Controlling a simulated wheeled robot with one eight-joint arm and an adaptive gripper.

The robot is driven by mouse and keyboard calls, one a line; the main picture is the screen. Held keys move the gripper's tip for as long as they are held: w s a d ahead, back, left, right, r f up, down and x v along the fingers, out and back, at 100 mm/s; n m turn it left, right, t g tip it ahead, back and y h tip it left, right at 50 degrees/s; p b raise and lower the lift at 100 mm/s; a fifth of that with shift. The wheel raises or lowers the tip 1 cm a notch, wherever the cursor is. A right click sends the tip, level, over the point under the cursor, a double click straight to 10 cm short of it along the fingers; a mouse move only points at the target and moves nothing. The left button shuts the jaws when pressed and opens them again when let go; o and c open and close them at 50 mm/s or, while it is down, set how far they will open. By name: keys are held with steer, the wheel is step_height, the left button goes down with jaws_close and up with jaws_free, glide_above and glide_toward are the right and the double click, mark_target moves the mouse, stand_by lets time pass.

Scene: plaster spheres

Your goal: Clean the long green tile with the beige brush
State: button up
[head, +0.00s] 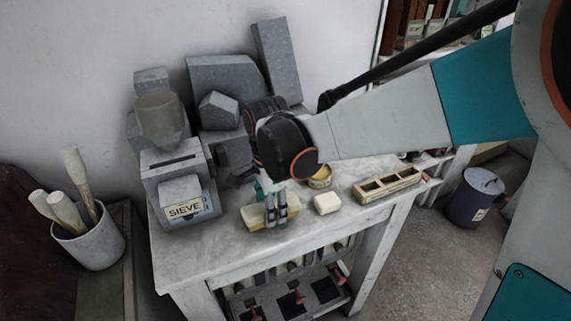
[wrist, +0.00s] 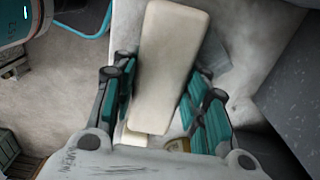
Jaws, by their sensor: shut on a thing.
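My gripper (head: 271,218) is at the front of the table (head: 190,258), fingers pointing down, shut on a long beige block that looks like the beige brush (head: 252,217). The brush lies low, at or just above the tabletop; I cannot tell whether it touches. In the wrist view the brush (wrist: 168,68) runs lengthwise between the teal finger pads of my gripper (wrist: 160,88), its pale top facing the camera. Its underside is hidden.
A smaller cream block (head: 327,203) and a yellow tin (head: 320,178) are right of my gripper. A divided wooden tray (head: 388,186) lies farther right. A box labelled SIEVE (head: 184,205) and grey stone blocks (head: 222,80) crowd the left and back. Bare tabletop lies in front.

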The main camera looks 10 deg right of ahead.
steer(key=shift+s, duration=0.1)
steer(key=shift+w+d+r+p, duration=0.15)
steer(key=shift+d+r+p, duration=0.15)
steer(key=shift+d+r, duration=0.15)
steer(key=shift+w+d+r+p, duration=0.15)
steer(key=shift+d+r+p, duration=0.15)
steer(key=shift+d, duration=0.25)
steer(key=shift+r+p, duration=0.85)
steer(key=shift+r, duration=0.35)
steer(key=shift+r, duration=0.1)
step_height(320, 180, up, 4)
steer(key=p, duration=0.3)
steer(key=shift+s, duration=0.1)
stand_by(0.3)
